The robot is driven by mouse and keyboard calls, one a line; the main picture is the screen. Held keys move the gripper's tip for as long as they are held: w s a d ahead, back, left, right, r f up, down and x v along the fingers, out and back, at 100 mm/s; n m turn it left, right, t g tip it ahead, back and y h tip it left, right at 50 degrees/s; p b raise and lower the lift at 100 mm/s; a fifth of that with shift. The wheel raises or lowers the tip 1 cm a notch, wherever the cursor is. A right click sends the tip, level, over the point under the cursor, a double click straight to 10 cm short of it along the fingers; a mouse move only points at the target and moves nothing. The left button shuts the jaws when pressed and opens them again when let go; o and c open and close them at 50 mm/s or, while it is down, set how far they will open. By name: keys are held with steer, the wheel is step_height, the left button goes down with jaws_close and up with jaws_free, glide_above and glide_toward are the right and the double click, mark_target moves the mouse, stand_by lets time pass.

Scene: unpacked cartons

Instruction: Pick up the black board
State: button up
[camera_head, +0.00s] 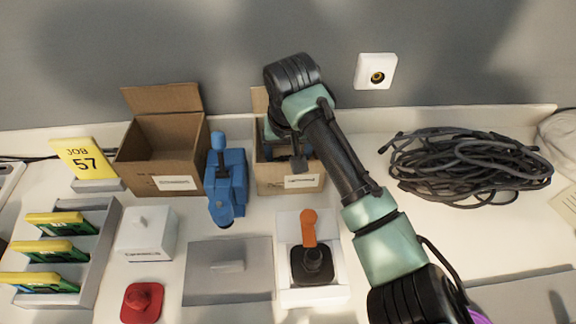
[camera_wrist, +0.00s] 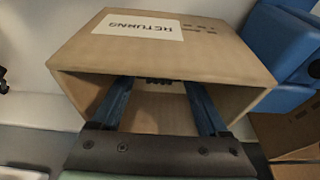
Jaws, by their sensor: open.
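No black board is clearly identifiable. A small dark toothed edge (camera_wrist: 160,80) shows between my fingertips in the wrist view; I cannot tell whether it is the board. My gripper (camera_wrist: 158,86) is open, its two blue fingers reaching into the mouth of a cardboard carton (camera_wrist: 180,52) with a white label. In the head view this small carton (camera_head: 290,186) stands near the wall, and my gripper (camera_head: 284,140) is at its opening, mostly hidden by my arm. Nothing is visibly held. The carton's inside is largely hidden in the head view.
A larger open carton (camera_head: 163,150) and a blue device (camera_head: 226,180) stand left of the small carton. In front are a grey panel (camera_head: 205,285) and a white tray (camera_head: 335,285) holding a black, orange-levered part (camera_head: 311,262). Green-and-yellow boards (camera_head: 50,250) fill a rack. Cables (camera_head: 465,165) lie right.

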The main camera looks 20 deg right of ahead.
jaws_close()
stand_by(0.4)
step_height(320, 180, up, 10)
steer(key=p, duration=0.2)
stand_by(0.4)
steer(key=shift+r, duration=0.1)
